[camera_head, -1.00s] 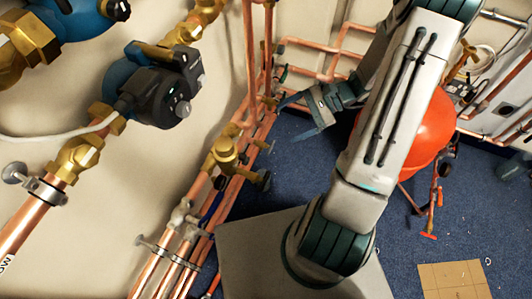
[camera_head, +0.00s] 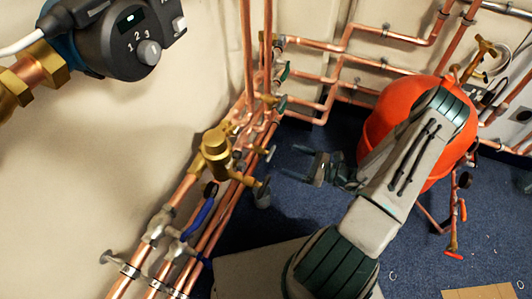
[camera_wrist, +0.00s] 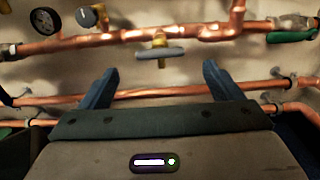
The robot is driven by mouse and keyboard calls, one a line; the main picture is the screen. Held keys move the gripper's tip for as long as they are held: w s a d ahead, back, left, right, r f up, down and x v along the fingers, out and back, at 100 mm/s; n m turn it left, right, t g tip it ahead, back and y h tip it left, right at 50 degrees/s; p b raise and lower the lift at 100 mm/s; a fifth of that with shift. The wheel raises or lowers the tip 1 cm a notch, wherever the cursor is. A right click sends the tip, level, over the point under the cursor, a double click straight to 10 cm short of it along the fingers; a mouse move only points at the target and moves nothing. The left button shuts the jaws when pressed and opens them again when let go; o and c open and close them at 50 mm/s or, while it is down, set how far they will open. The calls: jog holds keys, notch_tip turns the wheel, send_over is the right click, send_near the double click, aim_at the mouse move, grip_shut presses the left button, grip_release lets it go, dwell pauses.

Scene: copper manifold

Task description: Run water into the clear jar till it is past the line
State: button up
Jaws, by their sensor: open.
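My gripper (camera_head: 303,166) is in the head view, above the blue floor and to the right of the copper pipes on the wall. In the wrist view its two blue fingers (camera_wrist: 160,70) are spread wide with nothing between them. A brass valve with a grey lever handle (camera_wrist: 160,53) sits on a copper pipe just beyond the fingertips, roughly centred between them in the picture. I cannot tell the distance to it. No clear jar shows in either view, and I see no running water.
An orange-red vessel (camera_head: 385,115) stands close behind my arm. A brass fitting (camera_head: 215,150) and a blue-handled part (camera_head: 200,212) lie along the left pipes. A pump (camera_head: 130,38) is at upper left. A gauge (camera_wrist: 45,20) and a green handle (camera_wrist: 293,35) flank the grey-handled valve.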

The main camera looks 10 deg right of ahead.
aim_at(266, 150)
jog(key=b+x, duration=0.2)
jog(key=x, duration=0.8)
jog(key=shift+w+a, duration=0.2)
jog(key=shift+a, duration=0.1)
